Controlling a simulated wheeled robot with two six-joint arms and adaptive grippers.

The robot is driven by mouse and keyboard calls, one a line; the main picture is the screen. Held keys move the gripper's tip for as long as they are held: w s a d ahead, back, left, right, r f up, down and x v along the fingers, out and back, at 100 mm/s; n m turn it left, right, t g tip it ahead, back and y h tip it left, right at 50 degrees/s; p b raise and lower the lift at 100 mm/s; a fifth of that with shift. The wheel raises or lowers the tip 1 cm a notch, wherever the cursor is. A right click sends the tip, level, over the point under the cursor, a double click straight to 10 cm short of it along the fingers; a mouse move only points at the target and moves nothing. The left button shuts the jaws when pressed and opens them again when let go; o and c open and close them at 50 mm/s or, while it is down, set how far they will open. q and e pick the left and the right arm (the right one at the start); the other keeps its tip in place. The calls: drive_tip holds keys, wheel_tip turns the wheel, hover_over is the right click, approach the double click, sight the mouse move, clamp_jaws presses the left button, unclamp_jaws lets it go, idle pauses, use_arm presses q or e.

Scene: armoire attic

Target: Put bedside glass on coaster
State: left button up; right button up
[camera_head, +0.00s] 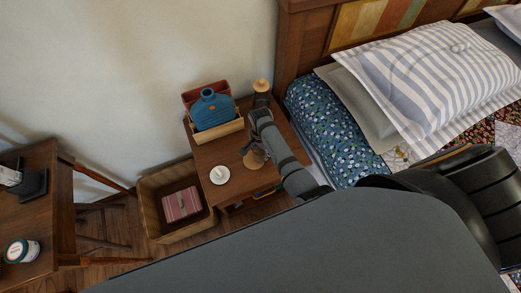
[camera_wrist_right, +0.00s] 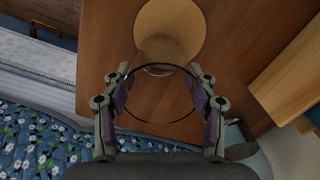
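The bedside glass (camera_wrist_right: 158,121) is clear with a thin dark rim. It is between the two fingers of my right gripper (camera_wrist_right: 162,96) in the wrist view, with both pads against its sides. The same gripper (camera_head: 254,147) is over the nightstand in the head view, where the glass cannot be made out. The round cork coaster (camera_wrist_right: 170,30) lies on the nightstand, just beyond the glass in the wrist view. I cannot tell the glass's height above the wood. My left gripper is out of view.
The nightstand (camera_head: 208,156) also bears a wooden holder (camera_head: 219,131) with a blue bottle (camera_head: 211,110), an amber-topped dark item (camera_head: 262,92) and a white round dish (camera_head: 220,175). A bed (camera_head: 335,135) stands right. A wooden bin (camera_head: 155,209) is on the floor left.

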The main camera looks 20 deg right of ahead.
drive_tip(key=o, duration=0.5)
drive_tip(key=shift+c, duration=0.2)
drive_tip(key=shift+r, duration=0.1)
wheel_tip(320, 180, up, 12)
drive_tip(key=p, duration=0.1)
idle(0.3)
